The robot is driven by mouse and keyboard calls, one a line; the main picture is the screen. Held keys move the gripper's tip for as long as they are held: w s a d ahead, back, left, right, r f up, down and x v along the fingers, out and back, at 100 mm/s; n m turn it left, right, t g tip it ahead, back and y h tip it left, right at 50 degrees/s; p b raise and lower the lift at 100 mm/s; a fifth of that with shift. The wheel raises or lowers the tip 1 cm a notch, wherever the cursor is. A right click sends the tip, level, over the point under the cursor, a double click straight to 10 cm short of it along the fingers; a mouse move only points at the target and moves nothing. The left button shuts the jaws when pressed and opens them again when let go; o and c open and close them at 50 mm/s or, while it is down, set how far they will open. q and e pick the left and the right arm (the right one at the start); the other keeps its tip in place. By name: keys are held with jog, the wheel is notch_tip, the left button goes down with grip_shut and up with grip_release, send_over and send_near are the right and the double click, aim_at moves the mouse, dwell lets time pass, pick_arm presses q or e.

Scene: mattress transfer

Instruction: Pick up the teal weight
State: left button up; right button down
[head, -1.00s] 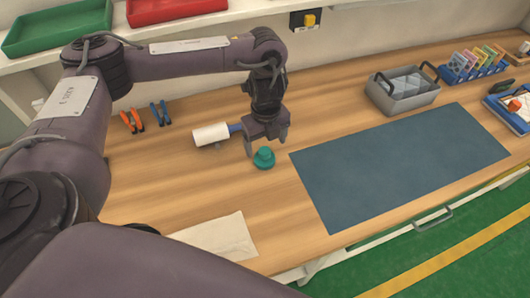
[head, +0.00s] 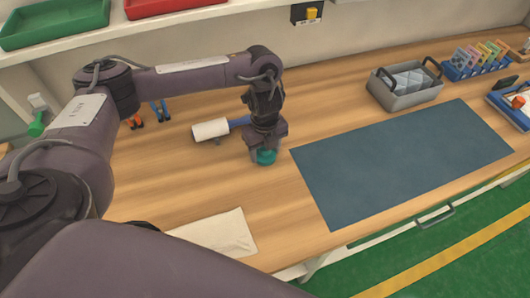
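The teal weight (head: 265,157) stands on the wooden table, just left of the dark blue mat's near-left area. My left gripper (head: 266,154) points straight down over it, with its fingers lowered around the weight's upper part. The fingers hide most of the weight, and I cannot tell whether they press on it. My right gripper is not in view.
A white roller with a blue handle (head: 212,129) lies just left of the gripper. The dark blue mat (head: 400,165) is bare. A grey caddy (head: 405,97) stands behind it. A folded pale cloth (head: 217,234) lies at the front edge. Pliers (head: 160,110) lie behind my arm.

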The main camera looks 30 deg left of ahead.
pick_arm(q)
jog(key=c, duration=0.7)
jog(key=shift+r, duration=0.1)
